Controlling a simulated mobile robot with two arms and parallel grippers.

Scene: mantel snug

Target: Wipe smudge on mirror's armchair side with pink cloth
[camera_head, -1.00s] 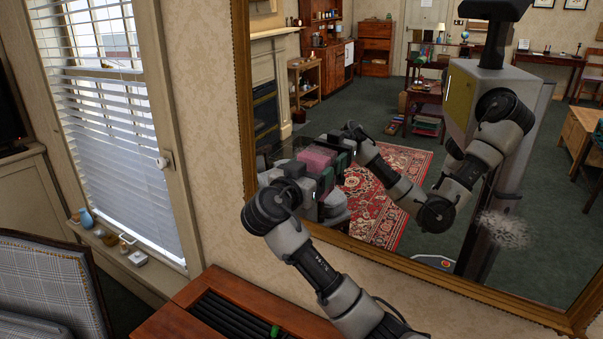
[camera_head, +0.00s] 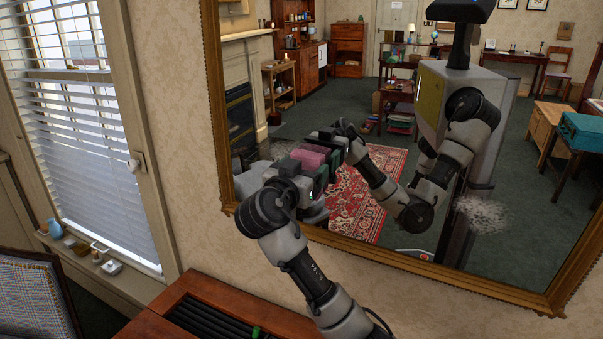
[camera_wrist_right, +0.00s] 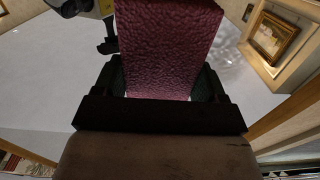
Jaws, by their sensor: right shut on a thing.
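The mirror (camera_head: 214,110) hangs on the wall in a gilt frame. A pale smudge (camera_head: 281,150) shows on its left part, the side toward the plaid armchair (camera_head: 35,295), partly hidden by my gripper. A second grey smudge (camera_head: 482,215) is on its right part. My right gripper (camera_head: 303,170) is at the left part of the glass, shut on the pink cloth (camera_head: 311,156). The cloth fills the wrist view (camera_wrist_right: 168,45) between dark green fingers. I cannot tell whether it touches the glass. My left gripper is not in view, except possibly in reflection.
A wooden cabinet (camera_head: 140,327) with a dark slatted inset stands below the mirror, under my right arm. A windowsill with a blue vase (camera_head: 55,229) and small items is at left. The room, rug and robot in the glass are reflections.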

